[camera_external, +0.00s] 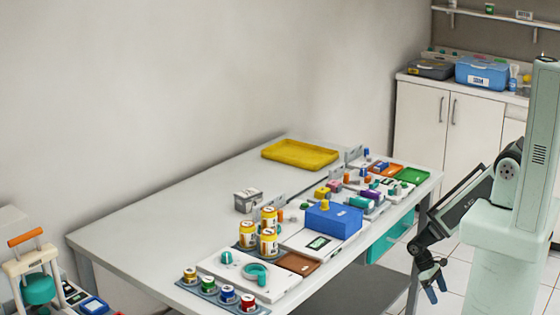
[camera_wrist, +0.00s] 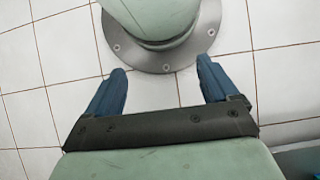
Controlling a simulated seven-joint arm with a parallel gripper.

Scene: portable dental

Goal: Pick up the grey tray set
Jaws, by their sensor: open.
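My gripper (camera_external: 436,287) hangs in front of my body, to the right of the table and apart from it. In the wrist view its two blue fingers (camera_wrist: 161,68) are spread with nothing between them, facing the tiled floor and my own round base. Several things could be the grey tray set, and I cannot tell which. A grey-blue tray (camera_external: 207,290) holding several small jars lies at the table's near edge. A small grey box (camera_external: 248,200) stands at mid-table. A dark grey bin (camera_external: 430,69) sits on the back counter. None of these shows in the wrist view.
The white table (camera_external: 150,232) is bare on its left side. A yellow tray (camera_external: 300,154) lies at its far end. A blue box (camera_external: 333,219), yellow jars (camera_external: 268,241) and small coloured items crowd its right side. A blue bin (camera_external: 482,72) stands on the back counter.

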